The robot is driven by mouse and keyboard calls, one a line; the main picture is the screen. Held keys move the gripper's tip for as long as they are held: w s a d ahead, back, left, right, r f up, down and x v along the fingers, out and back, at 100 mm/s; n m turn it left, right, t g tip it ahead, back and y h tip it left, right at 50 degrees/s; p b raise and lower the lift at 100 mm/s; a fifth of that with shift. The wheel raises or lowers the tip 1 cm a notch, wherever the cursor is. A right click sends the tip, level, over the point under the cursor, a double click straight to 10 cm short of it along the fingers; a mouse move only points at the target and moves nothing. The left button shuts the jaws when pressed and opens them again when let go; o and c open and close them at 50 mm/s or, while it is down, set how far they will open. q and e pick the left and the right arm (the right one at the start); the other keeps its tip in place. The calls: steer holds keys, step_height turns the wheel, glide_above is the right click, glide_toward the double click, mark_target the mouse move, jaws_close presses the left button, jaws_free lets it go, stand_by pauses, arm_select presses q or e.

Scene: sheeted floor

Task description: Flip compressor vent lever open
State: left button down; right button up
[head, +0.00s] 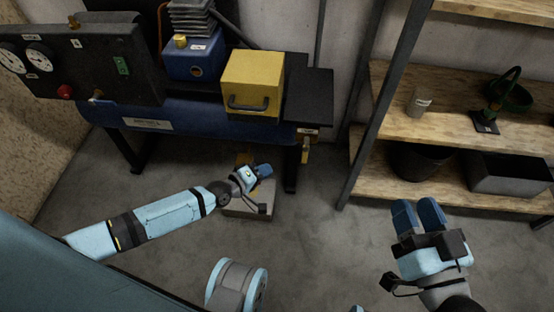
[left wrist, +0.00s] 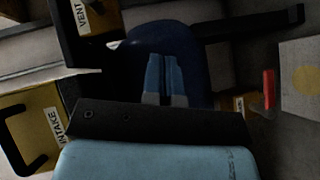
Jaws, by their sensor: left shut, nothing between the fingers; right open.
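The compressor has a long dark blue tank (head: 190,125) on dark legs. At its right end a small pale label (head: 307,131) sits above a yellow part (head: 305,153) that hangs down; I cannot tell the lever's position. In the left wrist view a yellow plate reads VENT (left wrist: 84,17), at the upper left. My left gripper (head: 263,170) is shut and empty, below the tank and left of the yellow part. Its fingers (left wrist: 163,75) show against the dark tank end in the left wrist view, apart from the VENT plate. My right gripper (head: 418,212) is open, far right.
A yellow intake box (head: 252,85) tops the tank, beside a dark gauge panel (head: 85,65). A grey box (head: 250,210) is on the floor below my left gripper. A red handle (left wrist: 268,88) shows near the tank. A wooden shelf (head: 460,110) stands right.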

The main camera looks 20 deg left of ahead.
arm_select(q)
steer(key=s+a, duration=0.2)
steer(key=s, duration=0.1)
steer(key=shift+s+f, duration=0.1)
stand_by(0.6)
